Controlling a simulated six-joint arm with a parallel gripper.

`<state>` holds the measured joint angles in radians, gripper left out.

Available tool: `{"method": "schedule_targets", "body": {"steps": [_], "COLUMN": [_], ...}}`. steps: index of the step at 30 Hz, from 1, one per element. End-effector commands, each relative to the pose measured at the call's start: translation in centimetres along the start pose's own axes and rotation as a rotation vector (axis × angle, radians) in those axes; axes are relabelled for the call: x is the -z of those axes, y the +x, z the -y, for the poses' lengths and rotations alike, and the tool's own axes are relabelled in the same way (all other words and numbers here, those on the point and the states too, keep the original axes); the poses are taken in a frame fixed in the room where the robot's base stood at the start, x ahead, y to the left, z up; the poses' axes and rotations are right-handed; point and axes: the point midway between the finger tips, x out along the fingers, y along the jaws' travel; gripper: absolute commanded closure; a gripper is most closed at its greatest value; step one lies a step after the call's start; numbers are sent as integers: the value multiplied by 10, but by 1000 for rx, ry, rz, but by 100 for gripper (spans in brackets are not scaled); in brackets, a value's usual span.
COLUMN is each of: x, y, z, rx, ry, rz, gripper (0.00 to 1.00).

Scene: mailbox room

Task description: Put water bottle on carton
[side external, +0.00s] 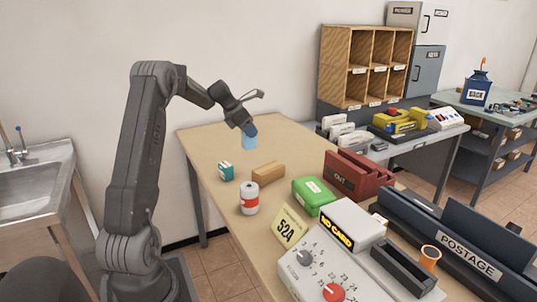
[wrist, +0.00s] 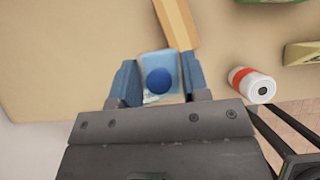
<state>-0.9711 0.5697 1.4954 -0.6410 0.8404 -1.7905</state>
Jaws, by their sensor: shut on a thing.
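The water bottle (side external: 249,142) is light blue, and its round dark blue cap shows in the wrist view (wrist: 158,80). My gripper (wrist: 157,82) is shut on the bottle, with a blue finger on each side. In the side view my gripper (side external: 248,130) is over the far left part of the table, pointing down; I cannot tell whether the bottle touches the table. A long tan box (side external: 268,172) and a small teal box (side external: 226,171) stand nearer the camera; I cannot tell which is the carton. The tan box also shows above the bottle in the wrist view (wrist: 176,22).
A white and red can (side external: 249,198) and a green box (side external: 313,195) stand on the table (side external: 205,145). A red tray (side external: 355,175), a 52A sign (side external: 290,227) and a dial panel (side external: 325,275) crowd the right and front. The table's back left is clear.

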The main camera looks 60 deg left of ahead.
Motion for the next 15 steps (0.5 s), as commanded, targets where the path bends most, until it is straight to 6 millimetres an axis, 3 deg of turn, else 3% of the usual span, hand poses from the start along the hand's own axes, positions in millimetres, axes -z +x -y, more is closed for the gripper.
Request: {"method": "schedule_targets", "body": {"steps": [7, 15], "x": [-24, -32], "y": [52, 72], "z": [19, 25], "rx": [2, 0], "ry": [2, -1], "rz": [0, 1], "gripper": [84, 84]}}
